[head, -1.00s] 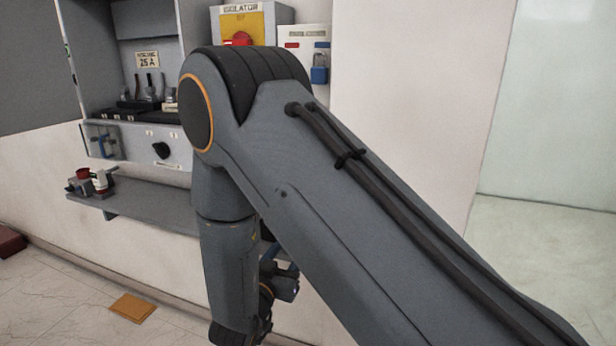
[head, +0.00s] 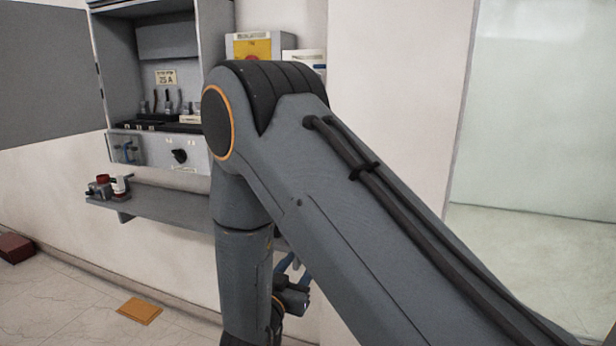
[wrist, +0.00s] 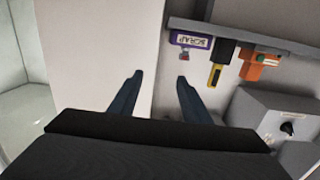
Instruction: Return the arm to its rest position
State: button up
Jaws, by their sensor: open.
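My arm fills the middle and right of the head view, bent at a joint high in the picture and running down out of frame. My gripper (head: 291,268) shows only in part in the head view, low behind my forearm, with its blue fingers pointing up. In the wrist view, my gripper (wrist: 159,80) has its two dark blue fingers spread wide apart with nothing between them. The fingers appear in front of a pale wall, apart from the tools beside them.
An open cabinet (head: 108,60) with switchgear hangs on the wall, above a grey shelf (head: 165,208) holding small parts. A yellow-faced isolator box (head: 243,47) is partly behind my arm. The wrist view shows a purple-framed scrap label (wrist: 190,40), a yellow-black tool (wrist: 215,75) and an orange tool (wrist: 262,64).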

jog(key=s+d+n+g+y, duration=0.1)
jog(key=d+n+g+y, duration=0.1)
jog(key=d+g+y, duration=0.55)
jog(key=s+d+r+n+g, duration=0.1)
jog(key=s+d+g, duration=0.3)
jog(key=s+d, duration=0.3)
jog(key=s+d+r+n+g+h, duration=0.1)
jog(key=s+d+g, duration=0.3)
jog(key=s, duration=1.1)
jog(key=d, duration=0.3)
jog(key=shift+s, duration=0.15)
